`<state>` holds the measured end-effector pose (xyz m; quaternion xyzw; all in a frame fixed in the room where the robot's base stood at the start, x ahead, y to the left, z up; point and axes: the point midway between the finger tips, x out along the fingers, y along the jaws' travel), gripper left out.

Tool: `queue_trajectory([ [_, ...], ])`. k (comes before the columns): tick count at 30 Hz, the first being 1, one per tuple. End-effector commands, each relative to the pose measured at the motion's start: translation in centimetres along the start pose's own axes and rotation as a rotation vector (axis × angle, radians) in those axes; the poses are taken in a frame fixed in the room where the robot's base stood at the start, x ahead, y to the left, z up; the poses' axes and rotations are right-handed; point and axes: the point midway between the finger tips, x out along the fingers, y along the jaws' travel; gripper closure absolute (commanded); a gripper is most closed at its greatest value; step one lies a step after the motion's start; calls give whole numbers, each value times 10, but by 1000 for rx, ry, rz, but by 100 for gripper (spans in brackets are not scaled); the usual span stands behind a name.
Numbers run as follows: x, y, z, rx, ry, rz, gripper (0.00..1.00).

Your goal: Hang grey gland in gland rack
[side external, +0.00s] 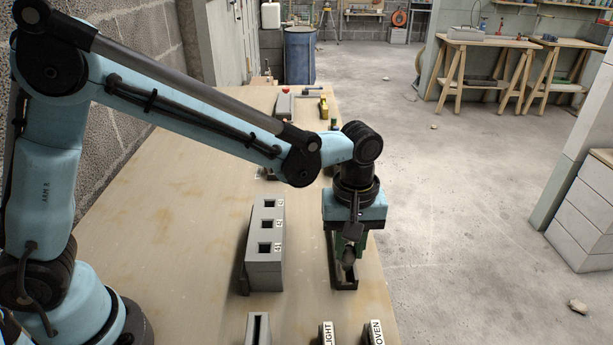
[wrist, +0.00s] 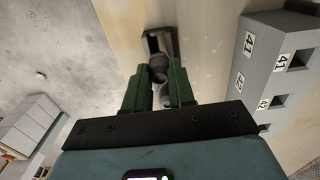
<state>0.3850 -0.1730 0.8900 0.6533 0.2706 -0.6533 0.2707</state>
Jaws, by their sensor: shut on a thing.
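My gripper (side external: 347,252) has green fingers pointing down and is shut on a small grey rounded piece, the grey gland (side external: 349,256). In the wrist view the gland (wrist: 158,72) sits between the fingertips (wrist: 160,84). A narrow dark open-topped holder (side external: 345,284) lies directly below; its rim also shows in the wrist view (wrist: 149,39). I cannot tell whether the gland touches it. A grey block (side external: 267,272) with a row of square openings and number tags stands left of my gripper; it also shows in the wrist view (wrist: 275,65). No part is legibly marked as the gland rack.
At the front edge stand a grey slotted block (side external: 258,328) and parts labelled LIGHT (side external: 328,334) and OVEN (side external: 376,334). Small items, one yellow (side external: 323,107), lie at the table's far end. Bare tabletop (side external: 190,230) is left of the grey block; the table's right edge is close to my gripper.

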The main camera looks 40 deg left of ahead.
Motion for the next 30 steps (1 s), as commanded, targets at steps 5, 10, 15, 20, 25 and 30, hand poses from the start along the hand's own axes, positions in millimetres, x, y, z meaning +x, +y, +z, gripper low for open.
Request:
queue_trajectory([
  [5, 4, 0, 0, 0, 0, 0, 100],
  [10, 8, 0, 0, 0, 0, 0, 100],
  [15, 12, 0, 0, 0, 0, 0, 100],
  [20, 15, 0, 0, 0, 0, 0, 100],
  [25, 18, 0, 0, 0, 0, 0, 100],
  [30, 18, 0, 0, 0, 0, 0, 100],
])
